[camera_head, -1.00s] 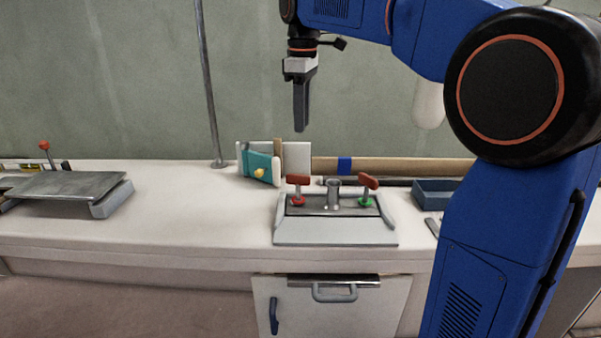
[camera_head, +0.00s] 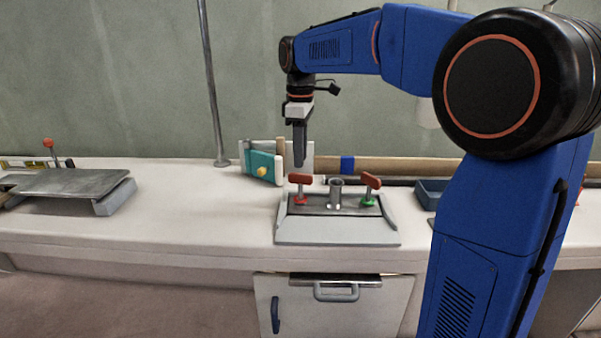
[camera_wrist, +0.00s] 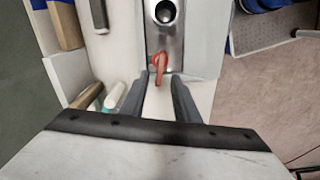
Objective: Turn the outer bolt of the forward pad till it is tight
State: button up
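The pad fixture (camera_head: 337,234) is a pale plate with a dark strip, on the worktop. It carries two red T-handled bolts: the left bolt (camera_head: 300,181) with a red base and the right bolt (camera_head: 371,182) with a green base. A short metal tube (camera_head: 335,193) stands between them. I cannot tell from labels which bolt is the outer one. My gripper (camera_head: 300,164) points down, just above the left bolt. In the wrist view my gripper (camera_wrist: 160,88) is open and empty, with a red handle (camera_wrist: 160,62) showing just beyond its fingertips, roughly between them.
A teal block with a yellow knob (camera_head: 262,168) and white panels stand behind the fixture to the left. A wooden beam (camera_head: 400,167) runs along the back. A blue-grey tray (camera_head: 431,189) is at right. A metal pole (camera_head: 212,90) rises at left.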

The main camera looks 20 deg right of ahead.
aim_at(300, 174)
jog(key=shift+f, duration=3)
grip_shut()
